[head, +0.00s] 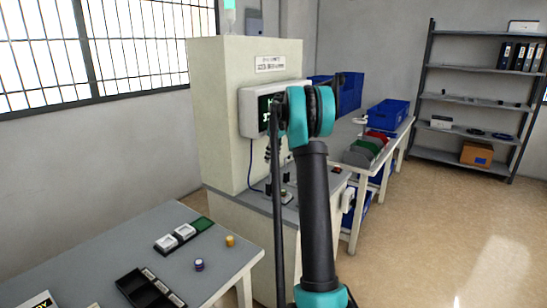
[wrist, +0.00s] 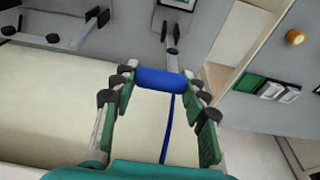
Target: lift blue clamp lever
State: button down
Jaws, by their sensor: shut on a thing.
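The blue clamp lever's grip (wrist: 161,80) is a short blue cylinder in the middle of the wrist view. In the head view my arm blocks the clamp area, and I cannot make out the gripper or the blue grip there.
A beige cabinet (head: 228,110) with a screen box (head: 256,112) stands behind my arm. More metal clamp arms (wrist: 60,36) lie at the wrist view's upper left. A grey table (head: 105,250) with trays and small round parts stands at left. Open floor lies at right.

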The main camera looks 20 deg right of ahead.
jog(key=shift+a, duration=0.1)
jog(key=c, duration=0.8)
grip_release()
jog(key=r, duration=0.4)
jog(key=s+d+r, duration=0.1)
jog(key=r, duration=0.2)
jog(key=s+r, duration=0.1)
jog(key=r, duration=0.3)
jog(key=shift+d+r, duration=0.35)
